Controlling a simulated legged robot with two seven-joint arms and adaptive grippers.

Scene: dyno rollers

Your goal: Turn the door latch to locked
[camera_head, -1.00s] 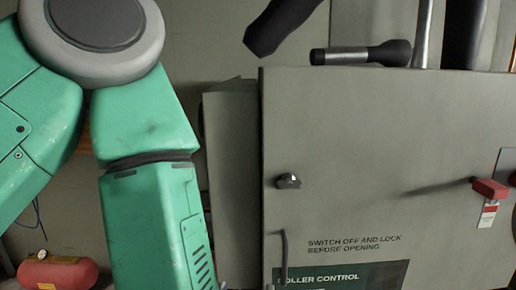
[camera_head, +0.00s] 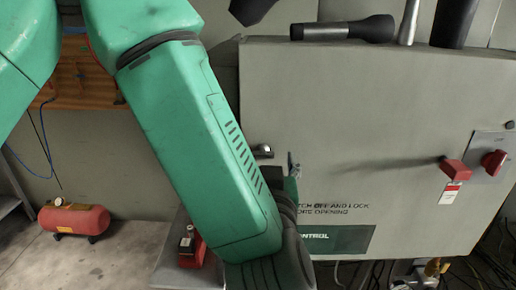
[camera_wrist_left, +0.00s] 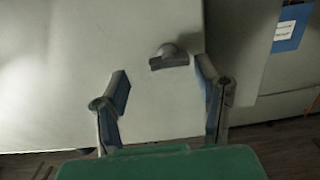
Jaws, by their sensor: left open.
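The door latch (camera_head: 263,151) is a small dark knob with a bright edge on the left side of the grey cabinet door (camera_head: 350,110). In the left wrist view the latch (camera_wrist_left: 169,57) has a rounded back and a flat grip that lies nearly level, slightly tilted. My left gripper (camera_head: 292,168) is mostly hidden behind my green forearm in the head view, with a finger showing just right of and below the latch. In the wrist view my left gripper (camera_wrist_left: 163,80) is open and empty, with the latch ahead between its spread fingers, nearer the right one. My right gripper is not in view.
A red switch handle (camera_head: 454,170) with a tag and a red rotary knob (camera_head: 493,162) are at the cabinet's right. A flashlight (camera_head: 343,29) lies on top. A red air tank (camera_head: 74,218) stands on the floor at left. My forearm hides the door's lower left.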

